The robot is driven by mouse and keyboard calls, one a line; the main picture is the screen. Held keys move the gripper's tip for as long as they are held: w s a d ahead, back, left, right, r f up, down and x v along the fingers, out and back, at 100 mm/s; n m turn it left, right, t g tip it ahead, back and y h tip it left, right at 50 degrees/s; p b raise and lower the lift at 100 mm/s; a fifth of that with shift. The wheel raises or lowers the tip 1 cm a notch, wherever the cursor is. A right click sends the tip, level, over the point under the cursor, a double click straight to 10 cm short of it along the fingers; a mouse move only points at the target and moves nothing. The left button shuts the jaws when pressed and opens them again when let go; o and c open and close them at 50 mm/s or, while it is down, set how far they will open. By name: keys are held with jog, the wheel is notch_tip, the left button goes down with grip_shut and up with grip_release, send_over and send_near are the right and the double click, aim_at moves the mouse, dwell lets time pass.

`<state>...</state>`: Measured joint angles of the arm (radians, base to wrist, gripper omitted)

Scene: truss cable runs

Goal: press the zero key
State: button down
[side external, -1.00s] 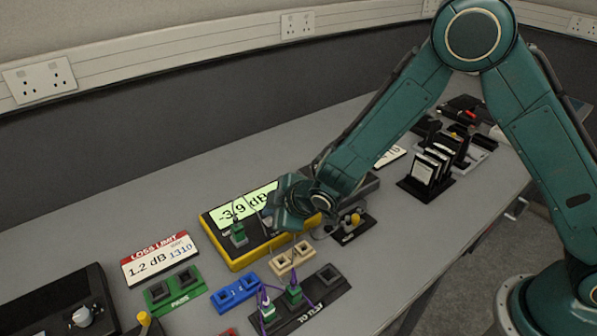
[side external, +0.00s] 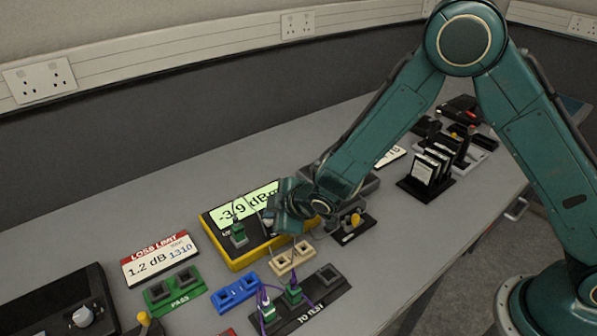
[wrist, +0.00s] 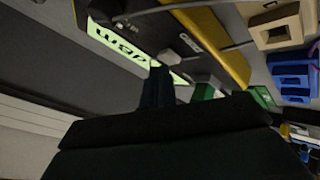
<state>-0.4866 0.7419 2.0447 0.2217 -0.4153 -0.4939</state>
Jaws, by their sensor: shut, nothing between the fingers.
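The yellow power meter (side external: 243,257) stands on the bench with its lit display (side external: 240,207) reading -3.9 dBm. It also shows in the wrist view (wrist: 222,47), seen at a steep angle. A green connector (side external: 238,232) with a lead is plugged in at the meter's left front. My gripper (side external: 271,220) is shut and empty over the right part of the meter's face, pointing down-left. It covers much of that face, so I cannot make out the zero key in the side view. In the wrist view my dark fingers (wrist: 160,88) hide part of the meter; contact cannot be told.
A tan coupler (side external: 291,258), a blue coupler (side external: 234,292) and the green PASS holder (side external: 175,288) lie in front of the meter. The black TO TEST holder (side external: 325,284) carries green connectors with purple leads. The LOSS LIMIT sign (side external: 160,258) stands left.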

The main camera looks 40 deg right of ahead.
jog(key=shift+f, duration=0.45)
dwell(0.8)
jog(key=shift+r, duration=0.9)
jog(key=shift+r, duration=0.1)
jog(key=shift+r, duration=2.45)
